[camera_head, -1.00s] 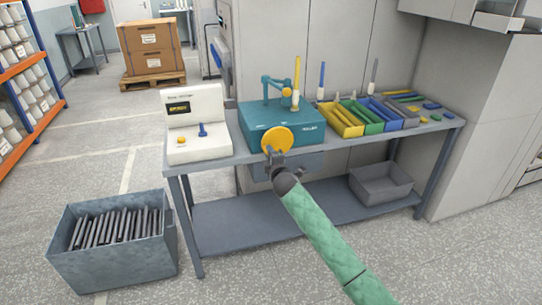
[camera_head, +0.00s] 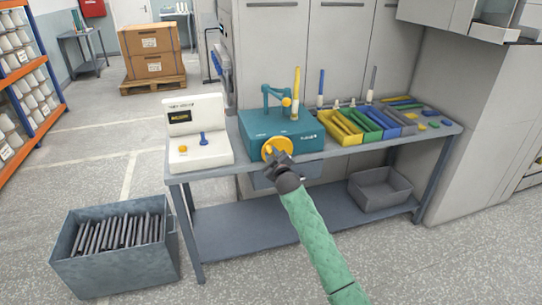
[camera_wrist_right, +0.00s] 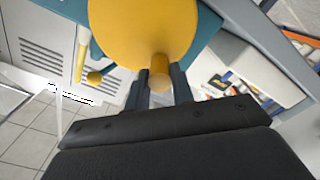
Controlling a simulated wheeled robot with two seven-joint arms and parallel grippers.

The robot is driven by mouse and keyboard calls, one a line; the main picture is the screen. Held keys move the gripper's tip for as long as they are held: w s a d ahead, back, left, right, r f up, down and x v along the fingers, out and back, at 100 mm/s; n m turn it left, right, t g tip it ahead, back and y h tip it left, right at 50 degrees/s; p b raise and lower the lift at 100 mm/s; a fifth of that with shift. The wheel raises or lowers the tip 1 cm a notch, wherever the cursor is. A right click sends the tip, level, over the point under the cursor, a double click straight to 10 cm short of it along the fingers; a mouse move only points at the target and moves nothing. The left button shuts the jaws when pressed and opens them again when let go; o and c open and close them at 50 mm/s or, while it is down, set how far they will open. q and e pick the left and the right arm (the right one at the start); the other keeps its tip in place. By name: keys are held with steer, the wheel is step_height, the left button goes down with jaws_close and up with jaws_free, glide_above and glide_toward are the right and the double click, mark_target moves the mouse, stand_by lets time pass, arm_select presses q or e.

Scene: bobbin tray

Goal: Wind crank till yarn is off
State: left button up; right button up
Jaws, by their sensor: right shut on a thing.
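The teal winding machine (camera_head: 283,133) stands on the grey table with a round yellow crank wheel (camera_head: 270,147) on its front. My right gripper (camera_head: 279,161) is at the wheel's lower right edge and shut on the crank's knob. In the right wrist view, the knob (camera_wrist_right: 159,72) stands out from the yellow disc (camera_wrist_right: 135,28) between my gripper's two dark fingers (camera_wrist_right: 159,88). A slim yellow bobbin (camera_head: 296,82) stands upright on top of the machine beside a teal guide arm (camera_head: 268,93). How much yarn is on it is too small to tell. My left gripper is not in view.
A white console (camera_head: 197,142) with a blue lever stands left of the machine. A divided tray (camera_head: 348,138) of coloured bobbins and two upright bobbins are to the right. A grey bin (camera_head: 75,265) of dark rods is on the floor, and an empty bin (camera_head: 380,200) is on the lower shelf.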

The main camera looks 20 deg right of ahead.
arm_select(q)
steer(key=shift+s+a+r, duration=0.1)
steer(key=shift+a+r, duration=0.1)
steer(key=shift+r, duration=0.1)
arm_select(e)
steer(key=shift+d+r+m, duration=0.15)
steer(key=shift+m, duration=0.15)
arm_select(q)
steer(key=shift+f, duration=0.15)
arm_select(e)
steer(key=o, duration=1)
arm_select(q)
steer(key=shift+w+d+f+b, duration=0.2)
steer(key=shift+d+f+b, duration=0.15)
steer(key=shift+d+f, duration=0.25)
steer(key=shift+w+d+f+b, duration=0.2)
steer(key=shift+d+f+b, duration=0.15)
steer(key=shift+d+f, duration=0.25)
arm_select(e)
steer(key=shift+s+d, duration=0.15)
steer(key=shift+s, duration=3.75)
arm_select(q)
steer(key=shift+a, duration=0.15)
